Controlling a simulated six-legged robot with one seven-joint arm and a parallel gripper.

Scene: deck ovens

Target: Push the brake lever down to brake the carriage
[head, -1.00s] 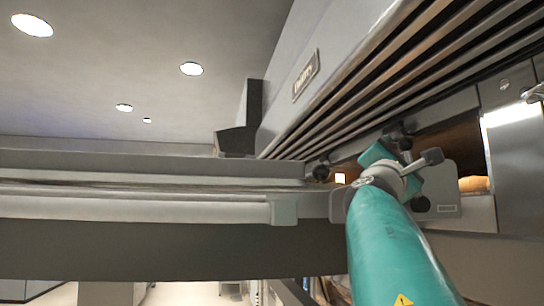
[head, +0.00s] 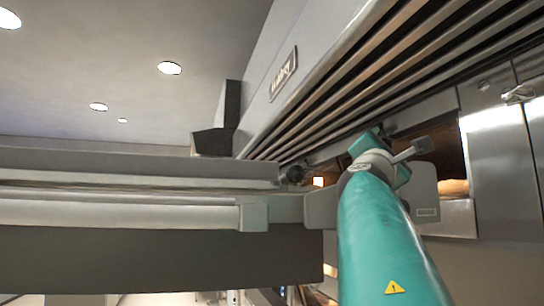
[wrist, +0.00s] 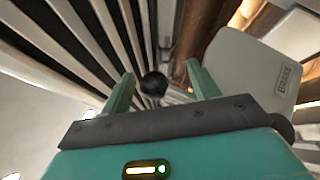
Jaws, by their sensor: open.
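The brake lever shows in the wrist view as a round black knob (wrist: 153,84) on a pale rod that runs back behind it. A light grey plate marked BRAKE (wrist: 250,72) is to the right of the knob. My gripper (wrist: 160,71) is open, and the knob appears between its two teal fingers, with no clear contact on either side. I cannot tell how deep the knob sits between them. In the head view the grey plate (head: 426,190) is partly behind my teal arm, and my fingertips and the lever are mostly hidden there.
A slatted oven hood (head: 340,90) slopes above my arm. The carriage's long pale rail (head: 120,212) runs to the left. Another black knob (head: 295,174) is at the rail's right end. Steel oven panels (head: 500,170) and a lit opening with bread (head: 454,187) are at the right.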

